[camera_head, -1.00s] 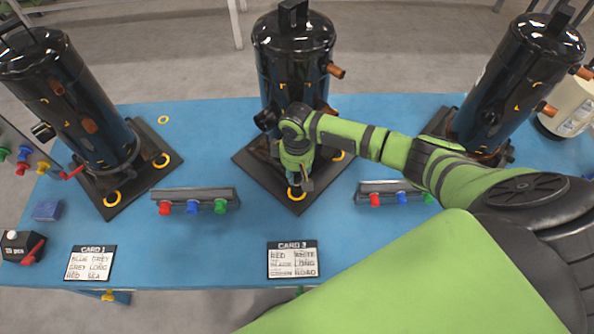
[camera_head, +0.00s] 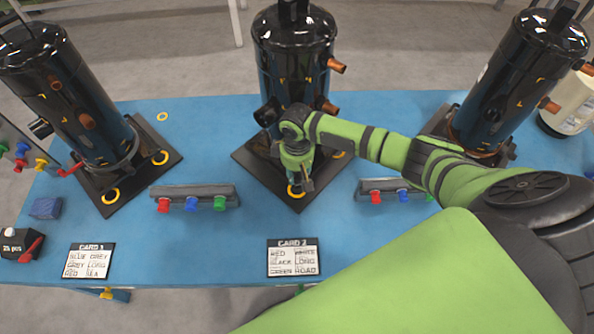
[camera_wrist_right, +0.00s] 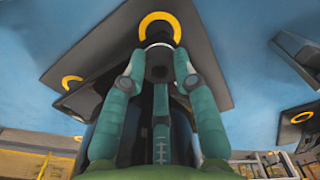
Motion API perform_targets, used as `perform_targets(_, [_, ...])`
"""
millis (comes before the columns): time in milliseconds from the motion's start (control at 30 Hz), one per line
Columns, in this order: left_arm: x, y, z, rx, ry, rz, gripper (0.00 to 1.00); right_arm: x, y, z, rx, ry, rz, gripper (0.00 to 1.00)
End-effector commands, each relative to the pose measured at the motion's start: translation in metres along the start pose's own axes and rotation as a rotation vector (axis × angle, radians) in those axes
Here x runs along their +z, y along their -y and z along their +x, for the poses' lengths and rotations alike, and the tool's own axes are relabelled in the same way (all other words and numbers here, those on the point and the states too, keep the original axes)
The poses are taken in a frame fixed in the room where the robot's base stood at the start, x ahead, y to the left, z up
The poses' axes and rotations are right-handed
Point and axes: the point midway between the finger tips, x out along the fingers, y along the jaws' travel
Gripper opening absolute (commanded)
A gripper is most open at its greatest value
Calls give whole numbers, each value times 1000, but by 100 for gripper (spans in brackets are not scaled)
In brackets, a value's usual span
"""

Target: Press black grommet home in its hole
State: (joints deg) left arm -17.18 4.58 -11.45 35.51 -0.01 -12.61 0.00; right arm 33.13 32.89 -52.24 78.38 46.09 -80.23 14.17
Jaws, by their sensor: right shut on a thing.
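The middle black compressor (camera_head: 292,60) stands on a dark square base plate (camera_head: 258,170) on the blue table. My right gripper (camera_head: 298,184) points down at the plate's near corner, beside a yellow-ringed hole (camera_head: 293,191). In the right wrist view the gripper (camera_wrist_right: 159,68) is shut on the black grommet (camera_wrist_right: 158,66), a short dark cylinder between the fingertips. The grommet is at the yellow ring (camera_wrist_right: 172,18) around the hole. How far it sits in the hole cannot be told. My left gripper is in no view.
Other compressors stand left (camera_head: 62,95) and right (camera_head: 515,85). Racks with coloured pegs lie at left (camera_head: 180,192) and right (camera_head: 385,185) of the plate. Cards (camera_head: 293,258) lie in front. The blue table between the left and middle plates is mostly clear.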

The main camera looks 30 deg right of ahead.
Motion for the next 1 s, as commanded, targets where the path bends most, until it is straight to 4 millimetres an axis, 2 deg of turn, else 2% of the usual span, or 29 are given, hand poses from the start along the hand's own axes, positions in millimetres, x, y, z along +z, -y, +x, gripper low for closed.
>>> perform_targets(300, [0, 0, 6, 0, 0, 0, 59, 0, 0, 9, 0, 1, 0, 9])
perform_targets(333, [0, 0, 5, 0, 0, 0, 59, 0, 0, 8, 0, 0, 0, 37])
perform_targets(367, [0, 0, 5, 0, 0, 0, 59, 0, 0, 8, 0, 1, 0, 49])
perform_targets(400, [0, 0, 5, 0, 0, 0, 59, 0, 0, 8, 0, 1, 0, 57])
perform_targets(767, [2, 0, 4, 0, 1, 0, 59, 0, 0, 6, 0, 0, 0, 57])
perform_targets(867, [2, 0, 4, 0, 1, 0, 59, -1, 0, -4, 0, -2, 0, 57])
perform_targets(1000, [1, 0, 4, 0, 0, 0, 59, -1, -1, -30, 1, -4, -2, 57])
